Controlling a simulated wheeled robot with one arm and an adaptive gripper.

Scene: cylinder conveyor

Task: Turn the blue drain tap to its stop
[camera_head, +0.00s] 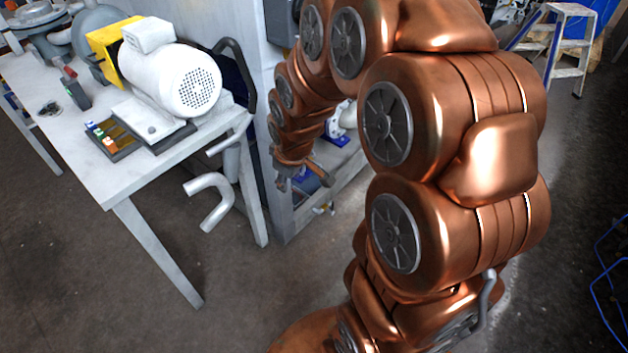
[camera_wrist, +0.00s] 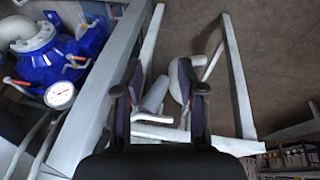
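My gripper (camera_head: 304,182) hangs low beside the grey rack, to the right of the workbench in the head view. In the wrist view its two dark fingers (camera_wrist: 160,90) stand wide apart with nothing held between them. I cannot pick out the blue drain tap for certain. Blue valve bodies (camera_wrist: 58,62) with orange-red handles show at the upper left of the wrist view, apart from the fingers. A small fitting (camera_head: 324,209) with yellow and blue on it shows just below the gripper in the head view, too small to identify.
A white workbench (camera_head: 85,160) carries a white motor (camera_head: 168,72). A bent grey pipe (camera_head: 212,200) hangs beneath it. The grey rack's post (camera_wrist: 105,85) runs along the fingers' left. A round gauge (camera_wrist: 60,95) sits beyond it. Open floor (camera_head: 130,285) lies in front.

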